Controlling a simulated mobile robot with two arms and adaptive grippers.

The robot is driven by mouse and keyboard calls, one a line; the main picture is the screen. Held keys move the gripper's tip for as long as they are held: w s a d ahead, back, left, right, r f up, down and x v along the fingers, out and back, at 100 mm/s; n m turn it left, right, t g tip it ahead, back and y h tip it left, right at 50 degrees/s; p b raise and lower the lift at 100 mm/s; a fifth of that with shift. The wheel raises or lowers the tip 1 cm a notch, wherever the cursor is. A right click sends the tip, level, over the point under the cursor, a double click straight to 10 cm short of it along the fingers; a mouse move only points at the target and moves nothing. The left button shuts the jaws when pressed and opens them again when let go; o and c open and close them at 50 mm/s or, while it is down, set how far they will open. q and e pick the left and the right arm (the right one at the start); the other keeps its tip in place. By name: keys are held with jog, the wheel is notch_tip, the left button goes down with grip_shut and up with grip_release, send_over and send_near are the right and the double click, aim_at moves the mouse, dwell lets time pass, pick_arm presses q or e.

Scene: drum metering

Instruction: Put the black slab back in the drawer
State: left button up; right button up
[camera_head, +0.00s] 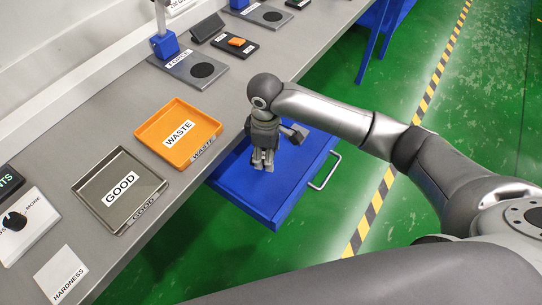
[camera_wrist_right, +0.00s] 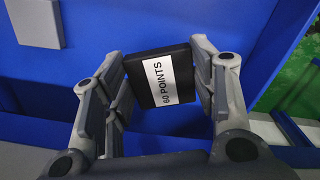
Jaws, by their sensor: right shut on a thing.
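The black slab (camera_wrist_right: 161,76), with a white label reading "60 POINTS", is between the fingers of my right gripper (camera_wrist_right: 160,92) in the right wrist view. The gripper is shut on it. In the head view my right gripper (camera_head: 263,162) points down over the open blue drawer (camera_head: 233,184), which is pulled out from under the bench. The slab is hidden behind the gripper there. Blue drawer surfaces lie behind the slab in the wrist view; I cannot tell whether the slab touches them. My left gripper is not in view.
An orange WASTE tray (camera_head: 148,133) and a grey GOOD tray (camera_head: 92,190) stand on the grey bench beside the drawer. The drawer's handle (camera_head: 325,172) faces the green floor. A dark block (camera_head: 8,179) with a partial label is at the left edge.

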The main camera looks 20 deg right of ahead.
jog(key=f, duration=0.1)
jog(key=w+d, duration=0.1)
jog(key=f, duration=0.1)
jog(key=shift+w+d+f, duration=0.25)
jog(key=shift+w+f, duration=0.1)
jog(key=shift+w+d+f, duration=0.15)
jog(key=shift+f, duration=1.6)
jog(key=o, duration=1.1)
jog(key=shift+f, duration=0.1)
notch_tip(320, 180, up, 12)
jog(key=shift+r, duration=0.15)
